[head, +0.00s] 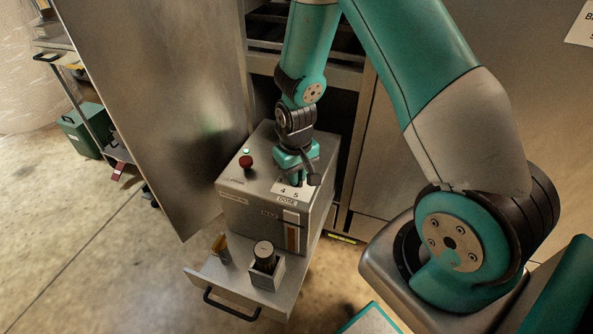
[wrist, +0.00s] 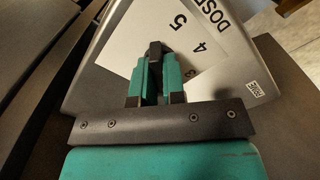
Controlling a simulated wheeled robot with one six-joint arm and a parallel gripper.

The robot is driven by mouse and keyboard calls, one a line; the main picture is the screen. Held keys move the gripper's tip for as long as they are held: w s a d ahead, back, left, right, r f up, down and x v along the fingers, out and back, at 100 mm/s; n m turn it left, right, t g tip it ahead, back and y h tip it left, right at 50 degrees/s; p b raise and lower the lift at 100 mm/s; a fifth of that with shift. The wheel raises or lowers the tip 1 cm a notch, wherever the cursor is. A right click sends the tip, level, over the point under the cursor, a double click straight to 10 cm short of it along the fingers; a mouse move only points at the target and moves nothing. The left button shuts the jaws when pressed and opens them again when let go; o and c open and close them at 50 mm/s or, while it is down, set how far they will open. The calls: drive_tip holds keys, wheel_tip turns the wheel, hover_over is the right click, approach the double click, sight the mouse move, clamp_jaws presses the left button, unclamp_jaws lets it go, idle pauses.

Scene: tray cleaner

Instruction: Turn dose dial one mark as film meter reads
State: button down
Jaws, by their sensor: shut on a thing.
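The dose dial is a dark knob (wrist: 155,52) over a white plate (wrist: 135,45) marked 3, 4, 5 and DOSE. In the wrist view my gripper (wrist: 154,72) is shut on this knob, a teal finger on each side. In the head view my gripper (head: 303,172) is over the top of a grey metal box (head: 240,200), hiding most of the dial; the 4 and 5 show beside it. I cannot tell which mark the knob points to. A film meter (head: 292,237), an upright window with an orange strip near a MAX label, is on the box's front; its reading is too small to tell.
A red button (head: 246,162) and a small green light stand on the box top. An open metal door (head: 165,100) stands to the left.

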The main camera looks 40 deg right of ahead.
drive_tip(key=shift+w, duration=0.1)
idle(0.5)
drive_tip(key=c, duration=1.2)
unclamp_jaws()
drive_tip(key=shift+r, duration=0.1)
wheel_tip(320, 180, up, 17)
drive_tip(key=p, duration=0.3)
drive_tip(key=shift+r, duration=0.15)
